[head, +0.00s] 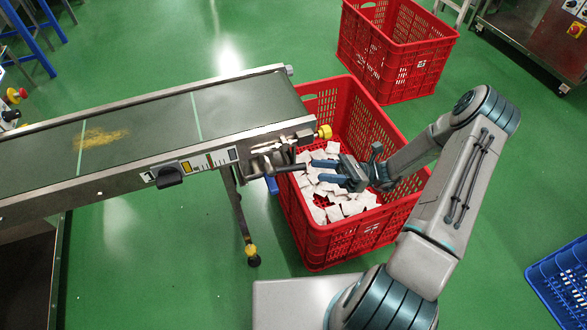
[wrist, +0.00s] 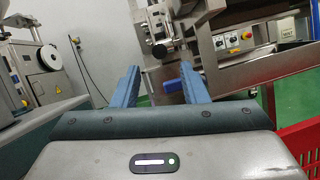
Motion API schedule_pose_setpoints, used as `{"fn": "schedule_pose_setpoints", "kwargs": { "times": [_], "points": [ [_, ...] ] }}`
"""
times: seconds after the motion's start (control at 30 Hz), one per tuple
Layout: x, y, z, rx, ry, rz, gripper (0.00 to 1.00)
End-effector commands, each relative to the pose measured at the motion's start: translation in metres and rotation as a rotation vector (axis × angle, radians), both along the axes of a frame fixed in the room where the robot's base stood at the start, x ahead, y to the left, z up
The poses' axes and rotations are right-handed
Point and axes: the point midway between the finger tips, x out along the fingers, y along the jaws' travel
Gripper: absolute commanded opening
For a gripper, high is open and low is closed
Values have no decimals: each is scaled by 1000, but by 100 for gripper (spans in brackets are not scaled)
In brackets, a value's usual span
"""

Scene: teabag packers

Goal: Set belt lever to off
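The conveyor belt (head: 150,125) runs from the left to its end near the picture's middle. At that end a metal bracket holds a dark rod (head: 284,170) and a small blue part (head: 272,185), which may be the belt lever or its grip. In the wrist view the blue part (wrist: 172,85) shows between my fingers, apart from them, below a metal shaft (wrist: 155,22). My gripper (head: 319,171) is open, its two blue fingers pointing left at the bracket. It also shows in the wrist view (wrist: 162,78), with nothing gripped. I cannot tell the lever's setting.
A red crate (head: 310,232) with several white teabags stands below my gripper. A black rotary knob (head: 170,176) sits on the conveyor's side panel. Another red crate (head: 375,65) stands behind, and a blue crate (head: 560,285) lies at lower right. Green floor is free between them.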

Motion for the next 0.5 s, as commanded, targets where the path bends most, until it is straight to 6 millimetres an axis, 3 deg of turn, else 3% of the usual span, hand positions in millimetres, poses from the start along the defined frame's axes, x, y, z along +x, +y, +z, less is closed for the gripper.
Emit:
{"fn": "schedule_pose_setpoints", "kwargs": {
  "times": [0.2,0.5],
  "points": [
    [-6,44,16,-1,-1,4,40],
    [-10,79,31,-2,-1,1,40]
  ]
}}
